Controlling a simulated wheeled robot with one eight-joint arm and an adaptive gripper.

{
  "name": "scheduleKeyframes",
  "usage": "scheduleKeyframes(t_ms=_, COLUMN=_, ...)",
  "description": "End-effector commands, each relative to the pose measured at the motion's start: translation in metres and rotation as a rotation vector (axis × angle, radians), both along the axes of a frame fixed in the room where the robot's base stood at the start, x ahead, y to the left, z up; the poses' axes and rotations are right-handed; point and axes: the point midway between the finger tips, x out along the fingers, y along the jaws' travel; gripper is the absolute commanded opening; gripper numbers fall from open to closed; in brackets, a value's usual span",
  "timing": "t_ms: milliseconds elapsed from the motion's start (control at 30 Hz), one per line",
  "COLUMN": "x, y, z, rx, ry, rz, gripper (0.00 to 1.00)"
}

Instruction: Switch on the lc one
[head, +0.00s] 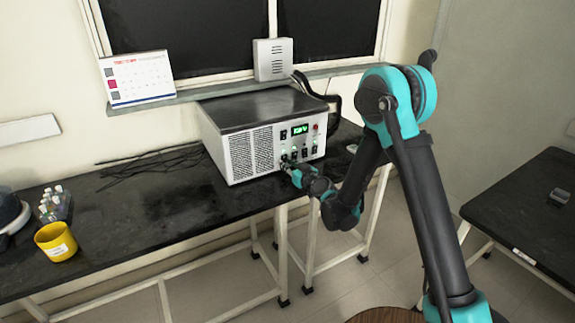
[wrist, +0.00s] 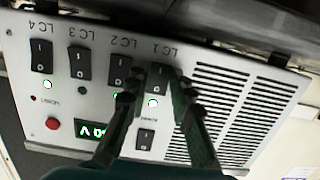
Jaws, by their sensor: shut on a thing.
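A grey power box (head: 250,152) stands on the black bench, its switch panel facing my arm. In the wrist view the panel appears upside down, with rocker switches labelled LC 4 (wrist: 41,57), LC 3 (wrist: 80,65), LC 2 (wrist: 118,70) and LC 1 (wrist: 157,76). My gripper (wrist: 161,80) has its two dark fingers on either side of the LC 1 switch, shut on it. The small light (wrist: 152,103) by LC 1 glows; LC 4 and LC 2 lights also glow and LC 3's is dark. In the head view my gripper (head: 290,168) is at the panel's lower left and hides part of it.
A lit green display (wrist: 90,129), a red button (wrist: 53,124) and a separate switch (wrist: 145,139) share the panel. A yellow cup (head: 56,241) and small bottles (head: 54,203) stand at the bench's left. Black cables (head: 155,163) lie behind.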

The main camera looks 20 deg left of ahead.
Motion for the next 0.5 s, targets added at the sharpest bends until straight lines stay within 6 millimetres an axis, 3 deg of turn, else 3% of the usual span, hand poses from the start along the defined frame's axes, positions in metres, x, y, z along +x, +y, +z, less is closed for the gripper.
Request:
scheduleKeyframes(t_ms=133, x=-0.0008, y=0.0006, z=-0.0001, rx=-0.001, ry=0.001, rz=0.002, gripper=0.00)
scheduleKeyframes(t_ms=167, x=-0.0008, y=0.0006, z=-0.0001, rx=-0.001, ry=0.001, rz=0.002, gripper=0.24)
scheduleKeyframes(t_ms=200, x=-0.0008, y=0.0006, z=-0.0002, rx=-0.001, ry=0.001, rz=0.002, gripper=0.29)
scheduleKeyframes(t_ms=500, x=-0.0004, y=0.0000, z=0.0002, rx=-0.001, ry=0.001, rz=0.001, gripper=0.31)
